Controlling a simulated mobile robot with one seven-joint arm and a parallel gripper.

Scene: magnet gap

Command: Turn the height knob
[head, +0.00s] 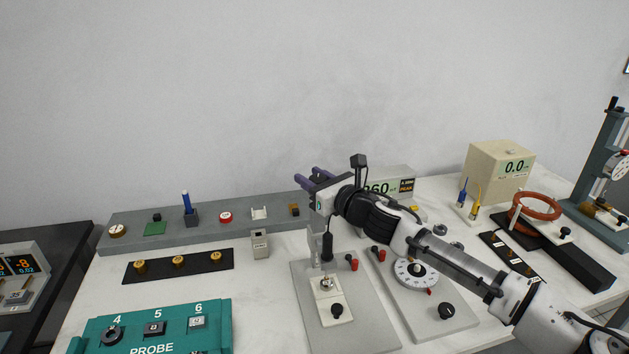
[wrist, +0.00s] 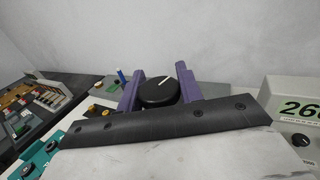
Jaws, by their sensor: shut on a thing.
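The knob (wrist: 157,93) is a round black cap with a white pointer line, seen in the wrist view between my two purple fingers. My gripper (wrist: 158,80) is shut on it, with one finger along each side. The white line tilts up to the right. In the head view my gripper (head: 306,176) reaches over the back of the bench, and I cannot make out the knob there. Any label on the knob and its mount are hidden from view.
A display box (head: 398,182) stands just right of my gripper. A long grey ledge (head: 250,209) with small parts runs along the back left. Grey plates with smaller knobs (head: 337,310) lie below my arm. A copper coil (head: 536,206) is at right.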

